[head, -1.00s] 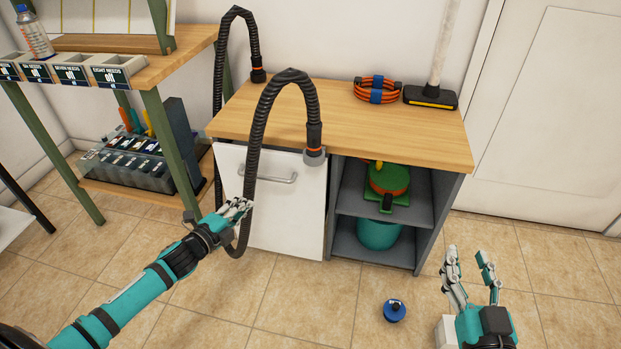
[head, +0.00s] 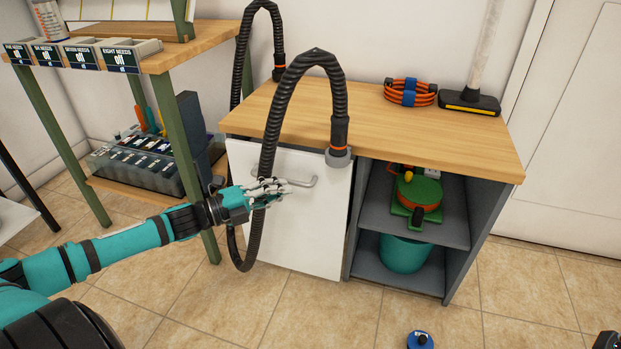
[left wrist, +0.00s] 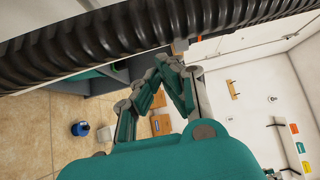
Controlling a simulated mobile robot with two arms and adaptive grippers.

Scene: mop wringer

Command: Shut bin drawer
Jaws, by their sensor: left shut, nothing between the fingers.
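My left gripper (head: 284,190) is shut and empty, in front of the drawer near the handle's left end. It also shows in the left wrist view (left wrist: 163,62). I cannot tell whether it touches the drawer. A black ribbed hose (head: 272,130) passes by the fingers. Only a dark bit of my right arm shows at the lower right edge of the head view.
The hose loops over the worktop (head: 400,125) and hangs before the drawer. Open shelves at right hold a green and orange item (head: 418,196) and a teal bucket (head: 403,253). A blue round object (head: 420,340) lies on the floor. A shelf rack (head: 175,120) stands left.

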